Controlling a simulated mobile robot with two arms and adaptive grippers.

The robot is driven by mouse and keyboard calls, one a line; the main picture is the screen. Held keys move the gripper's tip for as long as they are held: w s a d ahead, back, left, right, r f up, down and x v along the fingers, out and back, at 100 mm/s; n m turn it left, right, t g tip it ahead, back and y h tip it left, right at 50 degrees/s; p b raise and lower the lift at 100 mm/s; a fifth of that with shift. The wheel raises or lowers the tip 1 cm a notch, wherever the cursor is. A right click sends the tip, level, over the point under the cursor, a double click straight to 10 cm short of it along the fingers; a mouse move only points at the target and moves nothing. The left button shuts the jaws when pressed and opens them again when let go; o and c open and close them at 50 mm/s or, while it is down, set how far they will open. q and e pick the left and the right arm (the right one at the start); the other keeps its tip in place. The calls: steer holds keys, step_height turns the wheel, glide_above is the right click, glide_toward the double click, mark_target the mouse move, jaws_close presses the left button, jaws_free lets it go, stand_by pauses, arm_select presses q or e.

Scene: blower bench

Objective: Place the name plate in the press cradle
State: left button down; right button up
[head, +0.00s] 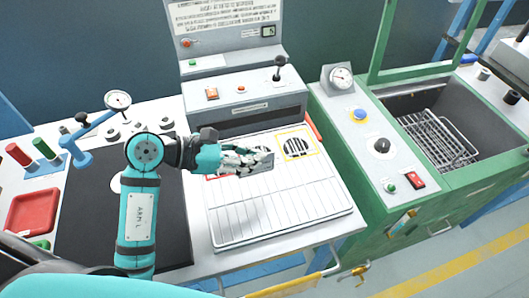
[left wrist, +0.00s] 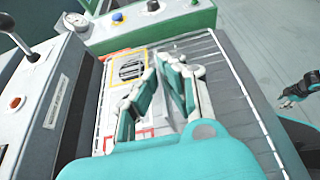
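My left gripper (head: 262,161) is low over the white lined tray (head: 290,205), left of a yellow-outlined square. A flat grey piece (head: 263,167) shows under and beside the fingers in the head view. It may be the name plate, but the fingers partly cover it and I cannot tell whether it touches them. I cannot make out the press cradle for certain. My right gripper (left wrist: 288,98) is a small dark shape at the right of the left wrist view.
A grey lever machine (head: 245,105) stands behind the tray. A dark-striped part (head: 296,147) lies in the yellow square. A green bench (head: 372,215) with a wire basket (head: 438,138) is to the right. A dark mat (head: 95,215), red bin (head: 33,212) and dial gauge (head: 118,100) are left.

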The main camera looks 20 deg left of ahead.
arm_select(q)
steer(key=w+d+f, duration=0.2)
steer(key=w+f, duration=0.1)
steer(key=shift+w+f+p, duration=0.1)
steer(key=shift+w+p, duration=0.05)
steer(key=shift+p, duration=0.25)
steer(key=shift+f, duration=0.5)
steer(key=c, duration=1.5)
jaws_free()
arm_select(e)
steer(key=shift+w+a+r, duration=0.2)
steer(key=shift+w+r, duration=0.05)
steer(key=shift+w, duration=0.2)
steer(key=shift+w+a+r, duration=0.15)
steer(key=shift+w+r, duration=0.1)
steer(key=shift+w, duration=0.15)
